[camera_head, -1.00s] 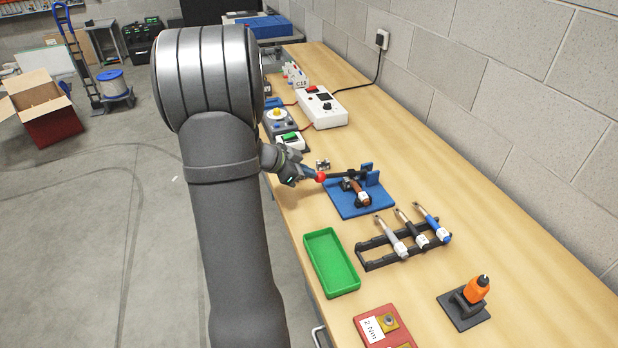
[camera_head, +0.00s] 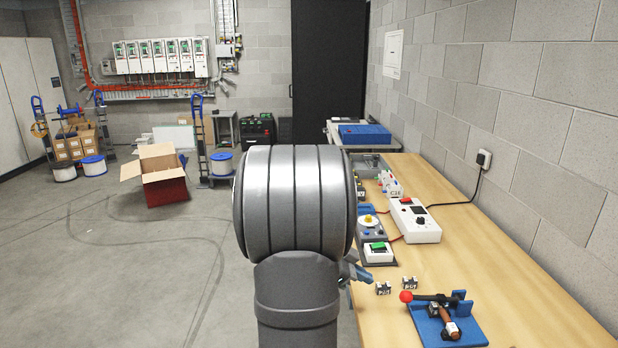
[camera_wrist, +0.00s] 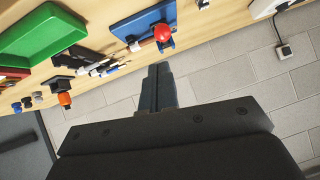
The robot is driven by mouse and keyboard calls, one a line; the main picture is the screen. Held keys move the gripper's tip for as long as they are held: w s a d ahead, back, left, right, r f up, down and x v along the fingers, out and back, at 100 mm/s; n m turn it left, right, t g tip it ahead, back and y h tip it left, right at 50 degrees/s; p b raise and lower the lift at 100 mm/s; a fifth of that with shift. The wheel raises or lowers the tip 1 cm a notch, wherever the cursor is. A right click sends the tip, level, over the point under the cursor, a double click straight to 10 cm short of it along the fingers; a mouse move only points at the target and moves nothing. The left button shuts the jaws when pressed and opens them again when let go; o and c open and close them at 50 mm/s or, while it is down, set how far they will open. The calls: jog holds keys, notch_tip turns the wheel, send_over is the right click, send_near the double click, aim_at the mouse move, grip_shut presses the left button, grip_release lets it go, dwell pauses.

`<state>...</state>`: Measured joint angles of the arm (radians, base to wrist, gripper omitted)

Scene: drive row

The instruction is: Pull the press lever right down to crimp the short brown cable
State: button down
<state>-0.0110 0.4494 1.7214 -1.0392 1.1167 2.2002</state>
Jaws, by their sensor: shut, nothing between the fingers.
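The blue press (camera_head: 468,332) stands on the bench at the lower right of the head view. Its black lever (camera_head: 435,297) looks about level, with the red ball knob (camera_head: 406,296) at its left end. The short brown cable (camera_head: 447,318) lies in the press, partly below the lever. In the wrist view the red knob (camera_wrist: 163,33) and blue base (camera_wrist: 140,22) show beyond my gripper (camera_wrist: 159,66). My gripper is shut and empty, apart from the knob. In the head view my arm hides most of it.
Two small labelled blocks (camera_head: 396,285) sit left of the press. A white box (camera_head: 414,222) with a red switch and a green-buttoned unit (camera_head: 378,252) stand farther back. Bench right of the press is clear.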

aim_at(402, 296)
jog(key=x, duration=1.1)
jog(key=shift+d+r, duration=0.1)
jog(key=shift+d, duration=0.15)
jog(key=shift+w+d+f, duration=0.1)
jog(key=shift+f, duration=0.3)
